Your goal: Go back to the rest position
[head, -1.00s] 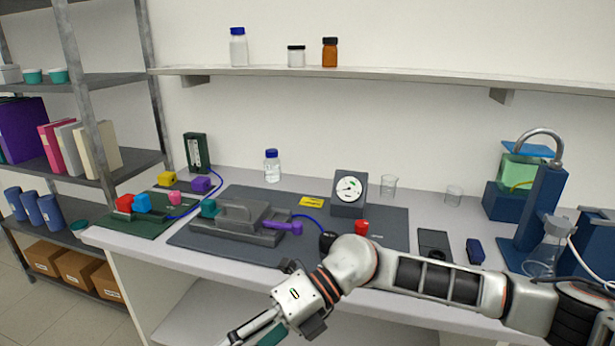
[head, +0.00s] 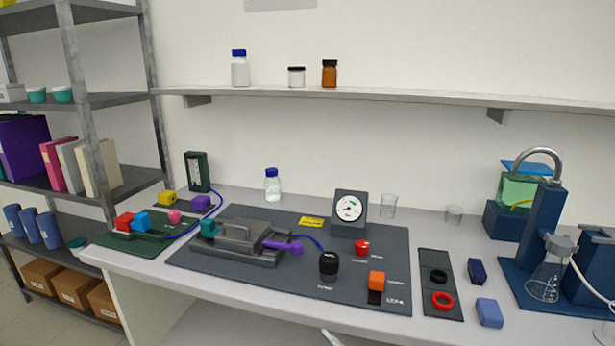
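The membrane rig sits on a dark mat (head: 205,259) on the white bench. Its grey clamp block (head: 236,241) has a purple lever (head: 283,246) at its right and a teal part (head: 208,227) at its left. A gauge (head: 350,207), a red knob (head: 362,247), a black knob (head: 329,264) and an orange block (head: 376,281) are on the mat's right part. No gripper fingers can be made out in the head view. A small pale piece shows at the bottom edge, too little to identify.
A dark strip (head: 440,258) holds a black ring and a red ring (head: 442,300). A blue block (head: 489,313) lies beside it. A blue stand with a flask (head: 547,277) is at the right. A green mat (head: 113,238) with coloured blocks is at the left. Shelving stands far left.

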